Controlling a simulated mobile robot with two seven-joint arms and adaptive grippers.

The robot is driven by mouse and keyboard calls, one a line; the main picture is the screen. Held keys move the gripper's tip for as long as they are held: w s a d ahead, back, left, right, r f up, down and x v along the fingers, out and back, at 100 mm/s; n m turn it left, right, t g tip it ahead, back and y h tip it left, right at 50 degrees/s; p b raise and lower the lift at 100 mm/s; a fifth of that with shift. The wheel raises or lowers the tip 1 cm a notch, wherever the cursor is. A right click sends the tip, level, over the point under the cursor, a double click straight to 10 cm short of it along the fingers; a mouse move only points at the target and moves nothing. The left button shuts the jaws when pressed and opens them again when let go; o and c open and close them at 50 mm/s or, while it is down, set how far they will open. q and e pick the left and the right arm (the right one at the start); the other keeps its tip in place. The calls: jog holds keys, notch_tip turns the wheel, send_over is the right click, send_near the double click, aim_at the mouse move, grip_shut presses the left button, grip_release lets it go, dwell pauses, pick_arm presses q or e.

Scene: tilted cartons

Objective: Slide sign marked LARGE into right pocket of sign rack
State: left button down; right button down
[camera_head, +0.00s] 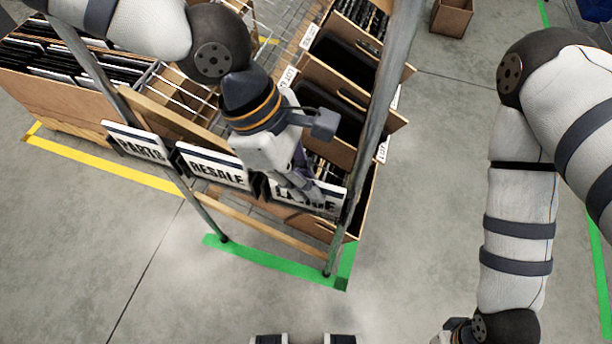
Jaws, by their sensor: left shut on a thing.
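The white sign marked LARGE (327,200) is at the right end of the sign rack's wooden bar (170,118), in line with the right pocket. My left gripper (303,188) comes down over it from above and is shut on it, covering the middle letters. The sign is slightly tilted along the bar's slope. I cannot tell how deep it sits in the right pocket, as the gripper and sign hide most of it.
Metal posts (371,115) flank the rack, the right one close to the LARGE sign. Open cartons (340,75) with dark contents stand behind it. Another carton (40,95) is at left.

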pick_arm(q)
jog(key=c, duration=1.7)
grip_release()
jog(key=shift+o, duration=0.2)
jog(key=v, duration=1.2)
